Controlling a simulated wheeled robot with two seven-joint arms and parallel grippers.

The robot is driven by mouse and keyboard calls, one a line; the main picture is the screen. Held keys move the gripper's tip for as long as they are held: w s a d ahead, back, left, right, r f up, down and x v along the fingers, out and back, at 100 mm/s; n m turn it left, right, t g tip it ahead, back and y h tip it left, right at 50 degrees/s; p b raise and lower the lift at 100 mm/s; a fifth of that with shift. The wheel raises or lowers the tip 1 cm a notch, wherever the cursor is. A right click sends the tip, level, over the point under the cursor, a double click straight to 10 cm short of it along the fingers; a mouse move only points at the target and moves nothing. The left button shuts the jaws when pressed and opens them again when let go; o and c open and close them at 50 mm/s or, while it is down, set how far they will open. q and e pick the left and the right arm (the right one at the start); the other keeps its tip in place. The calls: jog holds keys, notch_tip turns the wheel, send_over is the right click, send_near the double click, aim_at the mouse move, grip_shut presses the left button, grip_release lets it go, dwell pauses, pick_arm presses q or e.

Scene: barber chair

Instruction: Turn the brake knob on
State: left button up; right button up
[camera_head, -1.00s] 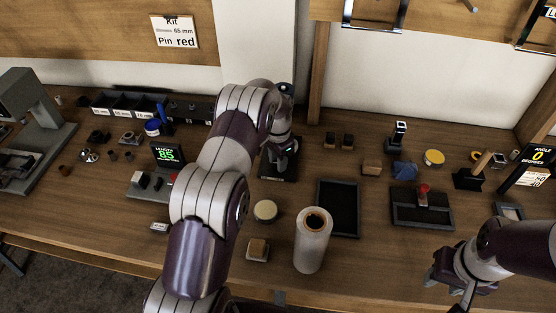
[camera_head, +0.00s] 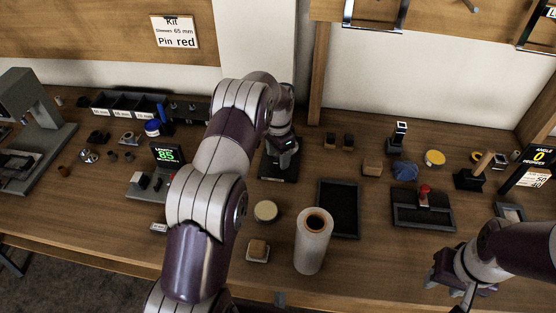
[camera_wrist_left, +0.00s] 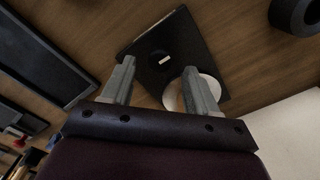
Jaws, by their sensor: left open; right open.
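A black square plate (camera_wrist_left: 200,62) in the left wrist view carries a dark round part with a short white mark (camera_wrist_left: 165,59), which looks like the brake knob. A pale disc (camera_wrist_left: 182,92) on the plate is partly behind one finger. My left gripper (camera_wrist_left: 159,68) is open, its fingertips appearing on either side of the knob; I cannot tell whether they touch it. In the head view the plate (camera_head: 277,172) stands at the back middle, partly hidden by my left gripper (camera_head: 284,150). My right gripper (camera_head: 452,290) is open and empty at the front right.
A pale roll (camera_head: 312,242) stands upright in front, beside a dark tray (camera_head: 338,208). A round tin (camera_head: 266,211) and a small block on a pad (camera_head: 258,250) are nearby. A fixture with a red knob (camera_head: 423,190) is to the right. A display reading 85 (camera_head: 167,154) is left.

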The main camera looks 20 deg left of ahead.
pick_arm(q)
notch_tip(320, 180, up, 5)
jog(key=shift+r, duration=0.1)
notch_tip(320, 180, up, 5)
jog(key=p, duration=0.5)
send_over(278, 163)
jog(key=shift+s, duration=0.1)
jog(key=shift+b, duration=0.3)
